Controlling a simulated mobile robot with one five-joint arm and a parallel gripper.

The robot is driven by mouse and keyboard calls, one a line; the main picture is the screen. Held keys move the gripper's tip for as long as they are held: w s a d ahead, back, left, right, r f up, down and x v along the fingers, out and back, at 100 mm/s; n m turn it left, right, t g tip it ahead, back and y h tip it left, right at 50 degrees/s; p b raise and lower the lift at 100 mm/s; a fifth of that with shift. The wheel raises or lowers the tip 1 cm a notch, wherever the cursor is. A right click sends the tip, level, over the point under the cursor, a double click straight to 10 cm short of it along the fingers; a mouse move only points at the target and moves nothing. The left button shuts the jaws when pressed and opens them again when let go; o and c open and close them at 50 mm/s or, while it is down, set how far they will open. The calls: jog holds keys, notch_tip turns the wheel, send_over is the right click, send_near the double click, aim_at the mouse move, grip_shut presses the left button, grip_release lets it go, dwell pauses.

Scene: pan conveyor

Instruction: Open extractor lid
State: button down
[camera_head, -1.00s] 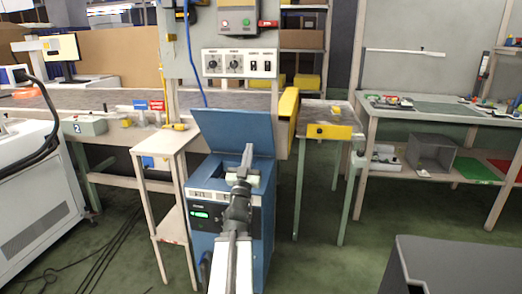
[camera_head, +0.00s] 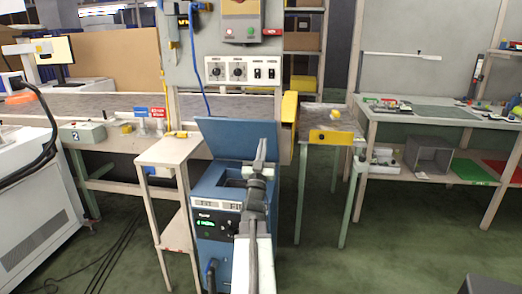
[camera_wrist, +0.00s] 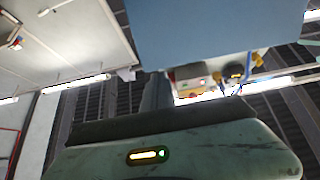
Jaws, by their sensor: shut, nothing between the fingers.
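The extractor is a blue box (camera_head: 208,230) on the floor in the head view, with a small green display on its front. Its blue lid (camera_head: 232,128) stands raised at the back, tilted up, and the top opening shows below it. The lid also shows as a large blue panel (camera_wrist: 215,25) at the top of the wrist view. My gripper (camera_head: 262,148) is shut and empty in front of the lid's right part. My arm covers the extractor's right side. I cannot tell whether the fingertips touch the lid.
A narrow wooden stand (camera_head: 168,150) is close to the extractor's left. A wall panel with knobs (camera_head: 240,69) is above and behind it. A small table with a yellow front (camera_head: 331,137) stands to the right.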

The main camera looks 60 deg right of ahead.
aim_at(264, 123)
jog(key=p+x, duration=0.3)
jog(key=x, duration=0.3)
jog(key=shift+w+r, duration=0.1)
jog(key=shift+w, duration=0.05)
jog(key=shift+w+d+r, duration=0.15)
jog(key=shift+d, duration=0.05)
jog(key=shift+w+a, duration=0.1)
